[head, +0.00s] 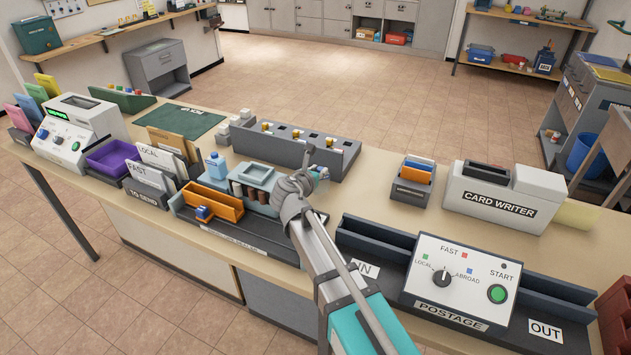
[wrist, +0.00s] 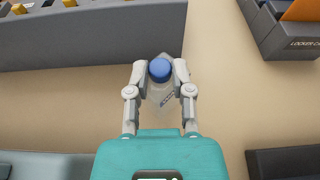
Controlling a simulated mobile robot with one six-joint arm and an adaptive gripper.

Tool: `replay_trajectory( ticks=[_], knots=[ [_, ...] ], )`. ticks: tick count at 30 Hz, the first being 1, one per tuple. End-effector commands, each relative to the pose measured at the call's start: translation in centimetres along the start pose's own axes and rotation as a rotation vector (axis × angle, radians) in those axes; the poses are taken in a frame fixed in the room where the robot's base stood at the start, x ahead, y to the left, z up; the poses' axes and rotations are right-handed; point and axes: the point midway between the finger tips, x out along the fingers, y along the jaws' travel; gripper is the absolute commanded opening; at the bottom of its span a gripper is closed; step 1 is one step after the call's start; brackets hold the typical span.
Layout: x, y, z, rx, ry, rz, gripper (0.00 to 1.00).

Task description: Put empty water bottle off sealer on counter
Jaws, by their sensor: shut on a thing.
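The water bottle (wrist: 160,96) is clear with a blue cap and sits between my fingers in the wrist view. My gripper (wrist: 160,75) is shut on it from both sides, just below the cap. In the head view my gripper (head: 316,174) is over the counter (head: 372,192), right of the sealer (head: 262,236) and by the grey slotted rack. My arm and gripper mostly hide the bottle there. I cannot tell whether its base touches the counter. The dark sealer base carries an orange tray (head: 226,208) and a grey machine part.
The grey slotted rack (head: 278,148) stands just behind my gripper. A small card holder (head: 411,190) is to the right, with the postage machine (head: 462,275) in front of it. A light blue bottle (head: 216,168) stands by the sealer. Bare counter lies around the held bottle.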

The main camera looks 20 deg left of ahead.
Motion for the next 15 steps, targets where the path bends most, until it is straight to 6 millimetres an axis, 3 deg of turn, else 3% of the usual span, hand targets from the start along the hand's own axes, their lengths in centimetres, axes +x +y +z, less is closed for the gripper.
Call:
replay_trajectory(
  ticks=[6, 15],
  knots=[
    [0.6, 0.0, -2.1, 0.0, 0.0, 0.0, 0.0],
    [0.8, -0.1, -2.7, 0.0, 0.0, 0.0, 0.0]
  ],
)
